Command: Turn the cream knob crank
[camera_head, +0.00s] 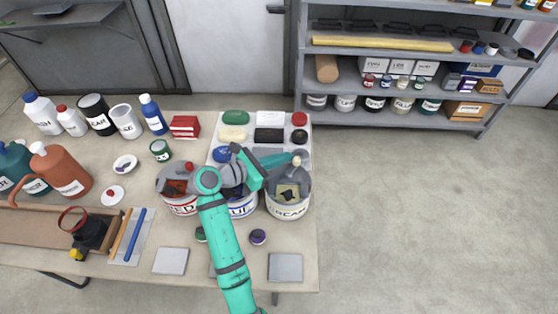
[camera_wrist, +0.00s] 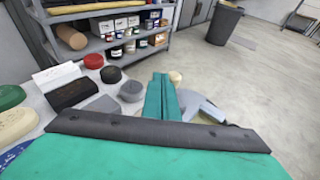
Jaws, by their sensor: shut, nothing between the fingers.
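The cream bucket (camera_head: 288,212) stands on the table, the rightmost of three labelled buckets. Its crank ends in a round cream knob (camera_head: 297,161) above the bucket's back rim. The knob also shows in the wrist view (camera_wrist: 175,76), just beyond my fingers. My gripper (camera_head: 288,157) is shut and empty, with its teal fingertips beside the knob, to its left. In the wrist view the shut fingers (camera_wrist: 162,90) stand upright in the middle, with a grey crank part (camera_wrist: 200,105) right of them. I cannot tell whether they touch the knob.
The red bucket (camera_head: 182,207) and blue bucket (camera_head: 243,208) stand left of the cream one; my arm partly covers the blue one. Colored pads and blocks (camera_head: 270,135) lie behind. Shelves (camera_head: 400,110) stand at the back, with open floor (camera_head: 430,220) to the right.

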